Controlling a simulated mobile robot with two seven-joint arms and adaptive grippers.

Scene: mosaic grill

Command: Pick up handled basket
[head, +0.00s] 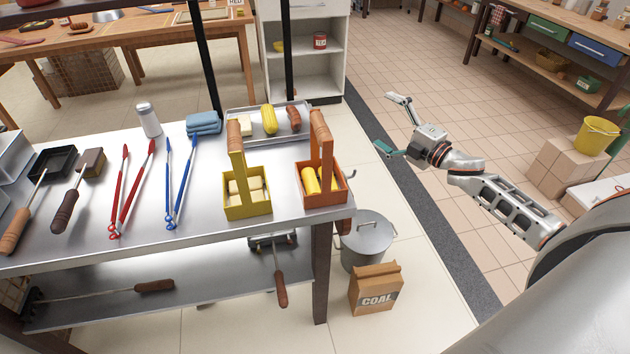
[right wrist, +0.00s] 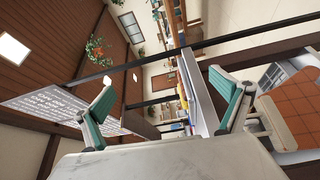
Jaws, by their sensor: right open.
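Two handled baskets stand upright on the steel table (head: 195,240). The yellow basket (head: 247,205) has a wooden grip on its handle and holds pale blocks. The orange basket (head: 322,192) stands to its right, near the table's right edge, with a wooden grip and yellow pieces inside. My right gripper (head: 389,122) is open and empty, to the right of the table and apart from both baskets. In the right wrist view its two teal-padded fingers (right wrist: 168,105) are spread, with nothing between them. My left gripper is not in view.
A metal tray (head: 272,137) with corn and other food lies behind the baskets. Blue tongs (head: 181,182), red tongs (head: 130,190) and brushes lie left. A dark post rises behind the tray. A lidded pot (head: 367,243) and a coal bag (head: 375,289) stand on the floor below right.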

